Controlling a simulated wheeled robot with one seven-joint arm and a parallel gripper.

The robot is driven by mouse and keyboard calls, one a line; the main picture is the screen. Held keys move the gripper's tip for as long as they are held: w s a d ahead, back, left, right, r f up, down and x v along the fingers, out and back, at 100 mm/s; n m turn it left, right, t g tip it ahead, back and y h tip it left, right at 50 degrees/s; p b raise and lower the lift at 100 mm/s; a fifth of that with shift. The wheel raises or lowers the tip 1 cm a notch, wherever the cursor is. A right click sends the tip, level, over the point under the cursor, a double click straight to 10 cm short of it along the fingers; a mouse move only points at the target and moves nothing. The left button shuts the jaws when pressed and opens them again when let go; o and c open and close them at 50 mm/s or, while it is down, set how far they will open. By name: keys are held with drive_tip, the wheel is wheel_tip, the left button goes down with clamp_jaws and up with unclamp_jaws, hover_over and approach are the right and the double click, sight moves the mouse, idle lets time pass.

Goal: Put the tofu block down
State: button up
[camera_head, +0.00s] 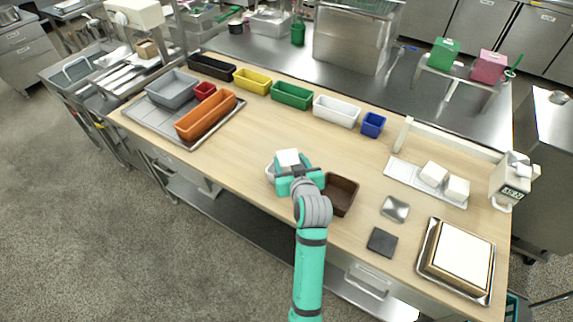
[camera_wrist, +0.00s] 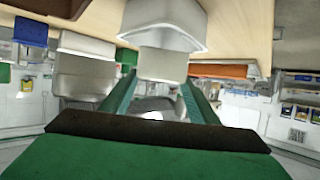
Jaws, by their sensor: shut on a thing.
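The white tofu block (camera_head: 288,158) is at the far end of my teal gripper (camera_head: 292,168). In the wrist view the pale tofu block (camera_wrist: 163,64) sits between the two green fingers of my gripper (camera_wrist: 160,82), which is shut on it. A white container (camera_head: 270,172) lies under and beside the gripper, mostly hidden by it. In the wrist view a pale container (camera_wrist: 165,28) shows right by the block. I cannot tell whether the block touches it.
A brown container (camera_head: 341,194) stands just right of my gripper. A tray (camera_head: 401,179) with two white blocks (camera_head: 433,173) and a white device (camera_head: 512,182) are at the right. Coloured bins, including a green one (camera_head: 291,96), line the back. The wooden counter (camera_head: 235,150) is clear left of the gripper.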

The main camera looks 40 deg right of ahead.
sight(290, 169)
drive_tip(key=f, duration=0.2)
drive_tip(key=w+f, duration=0.1)
drive_tip(key=shift+d+f, duration=0.25)
drive_tip(key=shift+d, duration=0.15)
drive_tip(key=shift+a+f, duration=0.2)
drive_tip(key=shift+f, duration=0.2)
drive_tip(key=shift+s+d, duration=0.1)
drive_tip(key=shift+d, duration=0.05)
drive_tip(key=o, duration=0.7)
drive_tip(key=shift+o, duration=0.4)
drive_tip(key=shift+s, duration=0.1)
